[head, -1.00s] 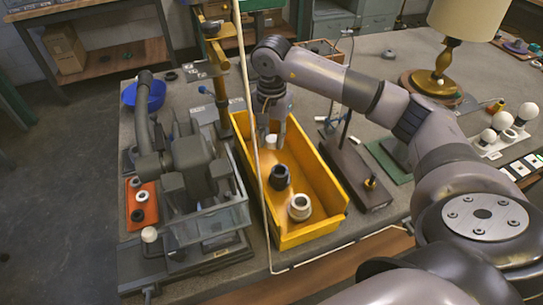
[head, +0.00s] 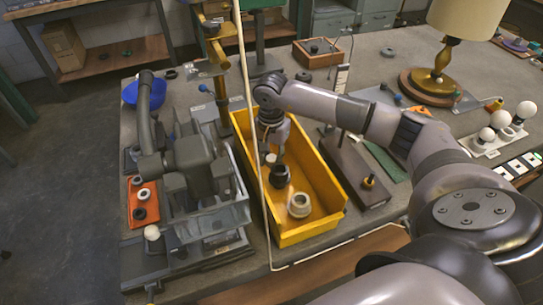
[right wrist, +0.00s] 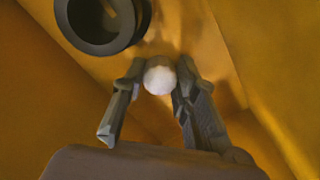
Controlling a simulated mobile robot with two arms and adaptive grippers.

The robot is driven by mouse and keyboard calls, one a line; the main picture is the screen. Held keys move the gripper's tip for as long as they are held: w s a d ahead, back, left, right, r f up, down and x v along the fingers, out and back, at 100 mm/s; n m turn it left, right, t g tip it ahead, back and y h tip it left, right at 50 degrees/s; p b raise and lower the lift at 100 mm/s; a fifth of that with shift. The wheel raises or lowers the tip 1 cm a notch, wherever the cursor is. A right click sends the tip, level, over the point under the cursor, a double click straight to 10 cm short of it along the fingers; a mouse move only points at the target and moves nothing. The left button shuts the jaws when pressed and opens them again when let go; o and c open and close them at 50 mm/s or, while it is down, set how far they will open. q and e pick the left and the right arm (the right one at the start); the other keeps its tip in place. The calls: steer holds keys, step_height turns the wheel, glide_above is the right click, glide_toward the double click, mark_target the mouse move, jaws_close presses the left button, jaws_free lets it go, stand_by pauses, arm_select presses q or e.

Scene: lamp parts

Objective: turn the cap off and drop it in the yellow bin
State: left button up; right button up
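The yellow bin (head: 318,172) stands on the bench in the middle of the head view. My right gripper (head: 271,154) reaches down into its far half. It holds a small white round piece, which looks like the cap (head: 271,158), between its fingertips. In the right wrist view the white cap (right wrist: 160,77) sits snugly between the two fingertips of the right gripper (right wrist: 160,78), over the yellow bin floor (right wrist: 155,30). Its gap to the floor is unclear. My left gripper is not in view.
A dark ring-shaped part (head: 280,176) and a cream ring-shaped part (head: 300,204) lie in the bin close to the gripper. A grey machine with a clear box (head: 205,190) stands left of the bin. A dark block (head: 358,172) lies right. A thin pale pole (head: 259,130) crosses in front.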

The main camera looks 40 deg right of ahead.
steer(key=o, duration=0.4)
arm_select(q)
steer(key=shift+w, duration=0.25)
arm_select(e)
steer(key=shift+o, duration=0.2)
